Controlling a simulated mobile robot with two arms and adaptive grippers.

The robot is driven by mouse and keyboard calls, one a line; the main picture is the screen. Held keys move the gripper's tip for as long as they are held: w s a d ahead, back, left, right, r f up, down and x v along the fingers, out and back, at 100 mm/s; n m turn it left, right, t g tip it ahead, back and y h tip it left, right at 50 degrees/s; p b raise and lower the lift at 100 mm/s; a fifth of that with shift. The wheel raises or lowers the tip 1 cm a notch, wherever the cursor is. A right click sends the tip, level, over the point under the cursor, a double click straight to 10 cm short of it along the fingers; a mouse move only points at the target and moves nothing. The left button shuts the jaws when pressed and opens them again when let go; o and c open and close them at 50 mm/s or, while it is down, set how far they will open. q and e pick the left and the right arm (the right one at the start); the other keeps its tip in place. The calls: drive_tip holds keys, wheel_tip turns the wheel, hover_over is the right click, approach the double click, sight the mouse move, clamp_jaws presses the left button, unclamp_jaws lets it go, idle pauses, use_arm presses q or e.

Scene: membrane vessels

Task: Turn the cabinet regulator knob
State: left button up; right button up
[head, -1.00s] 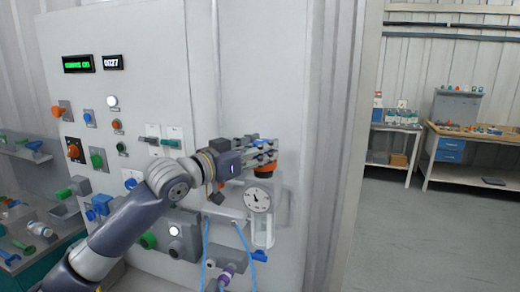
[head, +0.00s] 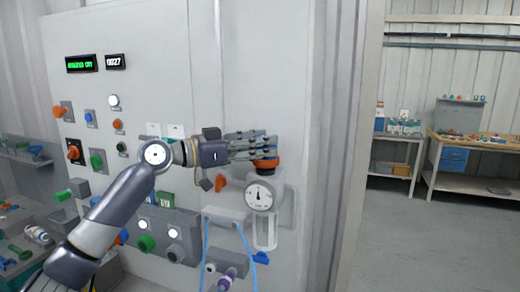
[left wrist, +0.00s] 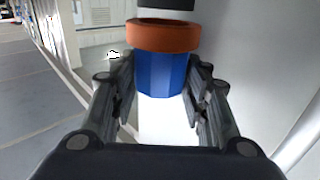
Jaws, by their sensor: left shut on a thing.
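The cabinet regulator has a round white gauge (head: 259,195) on the right part of the cabinet front. An orange collar (head: 265,163) sits just above the gauge. My left gripper (head: 258,147) reaches in from the left, nearly level, with its fingers over the top of the regulator. In the left wrist view, the blue knob (left wrist: 162,76) is between the two fingers, with the orange collar (left wrist: 163,36) beside it. The left gripper is shut on this knob; the fingers hide it in the head view. My right gripper is not in view.
The cabinet panel holds several knobs, switches and a green display (head: 80,64). An orange handle (head: 221,183) is close below the left gripper. Blue tubes (head: 243,240) hang below the gauge. A workbench (head: 465,150) stands far right, with open floor before it.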

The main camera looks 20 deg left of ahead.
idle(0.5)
use_arm(q)
drive_tip(key=o, duration=1.1)
drive_tip(key=v, duration=1.2)
drive_tip(key=shift+w+a, duration=0.1)
drive_tip(key=shift+w, duration=0.05)
